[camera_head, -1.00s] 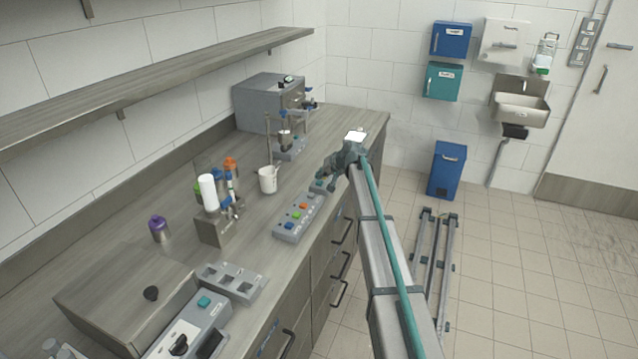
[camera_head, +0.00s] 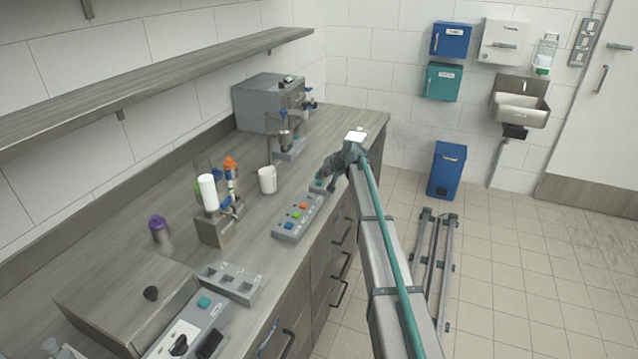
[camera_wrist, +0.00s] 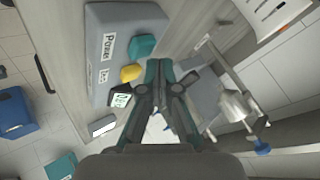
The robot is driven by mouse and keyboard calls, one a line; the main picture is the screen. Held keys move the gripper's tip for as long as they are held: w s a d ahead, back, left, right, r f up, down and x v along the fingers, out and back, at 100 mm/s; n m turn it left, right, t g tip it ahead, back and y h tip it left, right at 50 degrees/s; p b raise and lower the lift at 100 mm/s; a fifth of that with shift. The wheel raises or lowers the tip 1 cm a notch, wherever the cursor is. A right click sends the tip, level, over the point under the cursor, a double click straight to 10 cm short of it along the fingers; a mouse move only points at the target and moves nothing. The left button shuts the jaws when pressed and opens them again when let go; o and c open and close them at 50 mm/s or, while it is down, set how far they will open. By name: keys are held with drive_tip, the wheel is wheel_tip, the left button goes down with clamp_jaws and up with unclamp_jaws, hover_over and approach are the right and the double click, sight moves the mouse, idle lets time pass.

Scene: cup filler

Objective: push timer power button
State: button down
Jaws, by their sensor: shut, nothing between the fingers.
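The timer is a grey box (camera_wrist: 105,25) in the wrist view, with a label reading "Power", a teal button (camera_wrist: 141,47), a yellow button (camera_wrist: 131,73) and a small display (camera_wrist: 121,99). My gripper (camera_wrist: 163,66) is shut and empty. In the wrist view its fingertips lie just beside the teal button; whether they touch it cannot be told. In the head view my gripper (camera_head: 325,178) is low over the counter's front edge, above the small grey timer box (camera_head: 316,187), which it partly hides.
A white cup (camera_head: 267,181) and a stand with a metal cup (camera_head: 285,138) are to the left and behind. A grey machine (camera_head: 262,103) stands at the back.

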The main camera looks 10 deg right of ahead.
sight(321, 182)
drive_tip(key=shift+f+b, duration=0.3)
drive_tip(key=shift+f, duration=0.4)
idle(0.4)
drive_tip(key=shift+r, duration=0.7)
drive_tip(key=shift+r+p, duration=0.9)
drive_tip(key=shift+r, duration=2.15)
